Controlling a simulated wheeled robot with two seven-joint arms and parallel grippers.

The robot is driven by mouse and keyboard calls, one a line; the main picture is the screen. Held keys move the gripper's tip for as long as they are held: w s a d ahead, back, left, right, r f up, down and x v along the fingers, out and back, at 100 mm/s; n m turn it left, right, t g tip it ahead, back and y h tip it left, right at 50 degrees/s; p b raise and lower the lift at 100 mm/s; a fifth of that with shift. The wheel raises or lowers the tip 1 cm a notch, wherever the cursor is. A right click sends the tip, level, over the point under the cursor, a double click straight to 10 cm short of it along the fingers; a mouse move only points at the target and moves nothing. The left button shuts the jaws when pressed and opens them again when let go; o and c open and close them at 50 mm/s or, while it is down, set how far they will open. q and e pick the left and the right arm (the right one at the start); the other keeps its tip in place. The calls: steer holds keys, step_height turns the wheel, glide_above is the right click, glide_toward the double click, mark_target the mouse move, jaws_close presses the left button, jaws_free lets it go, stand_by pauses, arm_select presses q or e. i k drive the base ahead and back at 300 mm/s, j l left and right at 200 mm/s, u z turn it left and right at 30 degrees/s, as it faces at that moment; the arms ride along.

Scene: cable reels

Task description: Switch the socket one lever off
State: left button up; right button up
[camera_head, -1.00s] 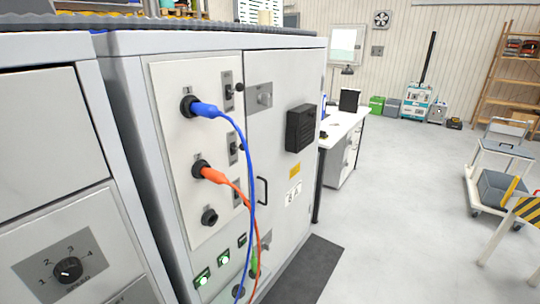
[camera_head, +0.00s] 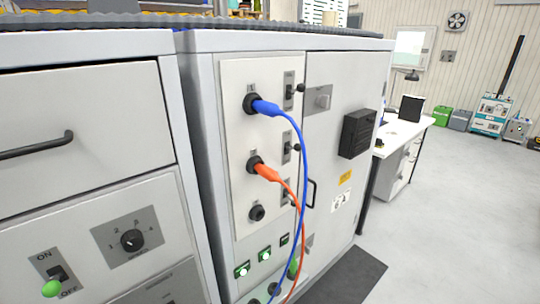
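The socket panel (camera_head: 237,146) is on the front of a grey cabinet. The top socket (camera_head: 252,103) holds a blue plug (camera_head: 266,108); the socket below holds an orange plug (camera_head: 266,172). A third, lowest socket (camera_head: 257,212) is empty. Beside the top socket is a lever with a black knob (camera_head: 300,88), and another lever (camera_head: 295,147) is beside the middle socket. A third lever by the lowest socket is partly hidden by the cables. The small socket numbers are too blurred to read surely. Neither of my grippers is in view.
Green lamps (camera_head: 242,269) sit below the sockets. A cabinet at left has a drawer handle (camera_head: 36,146), a rotary dial (camera_head: 131,240) and an ON/OFF switch with a green knob (camera_head: 52,287). Both cables hang in front of the panel. Open floor (camera_head: 455,200) lies to the right.

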mark_target(300, 88)
steer(key=i+l, duration=0.1)
steer(key=l, duration=0.45)
steer(key=i+l, duration=0.15)
steer(key=l, duration=0.4)
steer(key=i+l, duration=0.1)
steer(key=l, duration=0.5)
steer(key=i+l+u, duration=0.1)
steer(key=l, duration=0.45)
steer(key=i+l, duration=0.15)
steer(key=l, duration=0.4)
